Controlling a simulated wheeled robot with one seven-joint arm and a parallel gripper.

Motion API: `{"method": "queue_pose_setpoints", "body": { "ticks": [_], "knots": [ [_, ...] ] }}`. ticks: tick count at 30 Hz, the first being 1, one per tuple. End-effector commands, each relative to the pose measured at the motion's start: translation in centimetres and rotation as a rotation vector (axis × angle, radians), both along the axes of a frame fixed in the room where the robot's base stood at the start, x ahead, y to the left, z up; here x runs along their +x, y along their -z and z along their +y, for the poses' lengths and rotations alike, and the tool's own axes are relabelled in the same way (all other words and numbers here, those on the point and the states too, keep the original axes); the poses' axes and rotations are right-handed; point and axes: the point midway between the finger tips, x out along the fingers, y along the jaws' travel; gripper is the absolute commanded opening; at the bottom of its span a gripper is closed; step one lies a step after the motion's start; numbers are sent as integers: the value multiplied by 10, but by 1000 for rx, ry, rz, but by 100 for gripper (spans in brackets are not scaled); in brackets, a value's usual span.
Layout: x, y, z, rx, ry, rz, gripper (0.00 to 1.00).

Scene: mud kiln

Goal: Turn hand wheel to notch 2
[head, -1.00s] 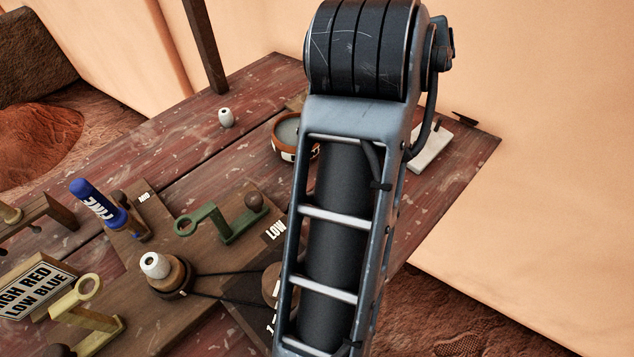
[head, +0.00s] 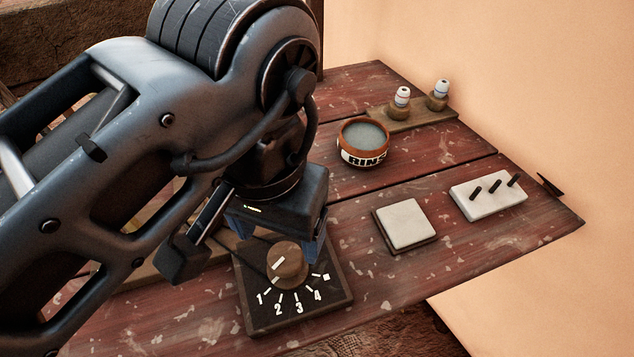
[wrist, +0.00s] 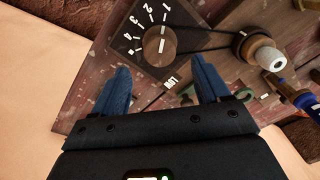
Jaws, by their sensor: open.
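The hand wheel (head: 292,268) is a round brown wooden knob with a white pointer mark. It stands on a dark dial plate (head: 257,318) marked 1 to 4 and a small square. The wheel also shows in the wrist view (wrist: 153,36), where its mark points roughly toward the 1; the exact setting is hard to tell. My gripper (head: 276,240) is open, its blue fingers above and around the back of the wheel in the head view. In the wrist view the fingertips (wrist: 160,66) are spread just short of the wheel, with nothing between them.
A belt runs from the wheel to a spindle with a white cap (wrist: 262,56). A rinse bowl (head: 364,143), a pale square tile (head: 404,224) and a white pegged block (head: 488,196) stand to the right. Bare tabletop lies between them.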

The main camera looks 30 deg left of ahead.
Motion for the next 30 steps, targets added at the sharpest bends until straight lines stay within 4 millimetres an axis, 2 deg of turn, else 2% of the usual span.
{"method": "queue_pose_setpoints", "body": {
  "ticks": [3,9,15,22,23,30],
  "knots": [
    [0,20,-1,-2,0,2,75],
    [1,47,-1,-2,0,0,75],
    [1,59,-1,-2,1,-2,75],
    [1,60,-1,-1,2,-2,75],
    [1,60,-1,0,2,-3,74],
    [1,59,-1,0,2,-3,51]
  ]
}}
